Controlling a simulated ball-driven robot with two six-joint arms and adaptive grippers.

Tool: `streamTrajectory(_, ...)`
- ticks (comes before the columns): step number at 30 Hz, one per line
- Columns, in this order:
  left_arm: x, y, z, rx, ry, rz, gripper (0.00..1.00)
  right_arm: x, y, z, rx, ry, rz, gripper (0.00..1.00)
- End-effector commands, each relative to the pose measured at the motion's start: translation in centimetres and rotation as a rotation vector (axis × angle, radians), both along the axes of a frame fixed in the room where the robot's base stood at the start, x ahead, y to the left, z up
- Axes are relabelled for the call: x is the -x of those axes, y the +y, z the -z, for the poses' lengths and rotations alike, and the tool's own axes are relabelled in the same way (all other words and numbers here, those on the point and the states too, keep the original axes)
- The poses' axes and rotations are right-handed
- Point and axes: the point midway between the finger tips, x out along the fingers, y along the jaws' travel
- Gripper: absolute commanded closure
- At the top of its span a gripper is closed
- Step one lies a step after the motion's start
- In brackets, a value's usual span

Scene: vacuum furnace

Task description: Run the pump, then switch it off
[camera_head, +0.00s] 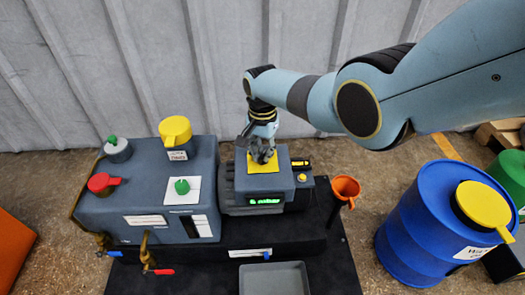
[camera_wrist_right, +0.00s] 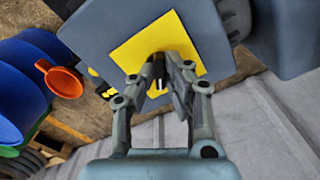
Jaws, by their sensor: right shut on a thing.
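The pump (camera_head: 228,187) is a dark grey unit with a box-shaped head on the black base. A yellow square plate (camera_head: 262,166) lies on top of the head, and a green lit display (camera_head: 265,200) shows on its front; its text is too small to read. My right gripper (camera_head: 262,157) points down at the yellow plate. In the right wrist view the gripper (camera_wrist_right: 160,90) is shut on a small switch standing on the yellow plate (camera_wrist_right: 130,50). The fingers hide most of this switch, so I cannot tell its position. My left gripper is out of view.
Left of the pump stands a grey tank (camera_head: 135,205) with a yellow cap (camera_head: 175,130), a red knob (camera_head: 102,183) and a green knob (camera_head: 182,187). An orange funnel (camera_head: 345,188) and a blue drum (camera_head: 425,235) stand right. A grey tray (camera_head: 275,280) lies in front.

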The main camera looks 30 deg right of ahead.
Motion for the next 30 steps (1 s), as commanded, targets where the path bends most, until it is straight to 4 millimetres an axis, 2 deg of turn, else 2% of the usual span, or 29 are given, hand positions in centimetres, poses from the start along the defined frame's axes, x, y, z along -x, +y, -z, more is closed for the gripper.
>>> streamTrajectory(8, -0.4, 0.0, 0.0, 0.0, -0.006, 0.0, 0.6, -0.1, 0.0, 0.0, 0.001, -0.003, 0.002, 1.0)
streamTrajectory(9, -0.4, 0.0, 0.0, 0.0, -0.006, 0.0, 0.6, -0.1, 0.0, 0.0, 0.001, -0.003, 0.002, 0.85)
streamTrajectory(13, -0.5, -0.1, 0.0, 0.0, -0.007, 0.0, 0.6, -0.1, 0.0, 0.0, 0.0, -0.001, 0.001, 0.68)
streamTrajectory(14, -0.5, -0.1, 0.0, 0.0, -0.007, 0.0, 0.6, -0.1, 0.0, 0.0, 0.0, -0.001, 0.001, 0.66)
streamTrajectory(23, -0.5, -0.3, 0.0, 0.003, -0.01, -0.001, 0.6, 0.0, 0.0, -0.2, 0.0, 0.0, 0.0, 0.66)
streamTrajectory(30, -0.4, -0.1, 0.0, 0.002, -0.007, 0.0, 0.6, -0.1, 0.0, -2.5, 0.0, -0.004, 0.0, 0.66)
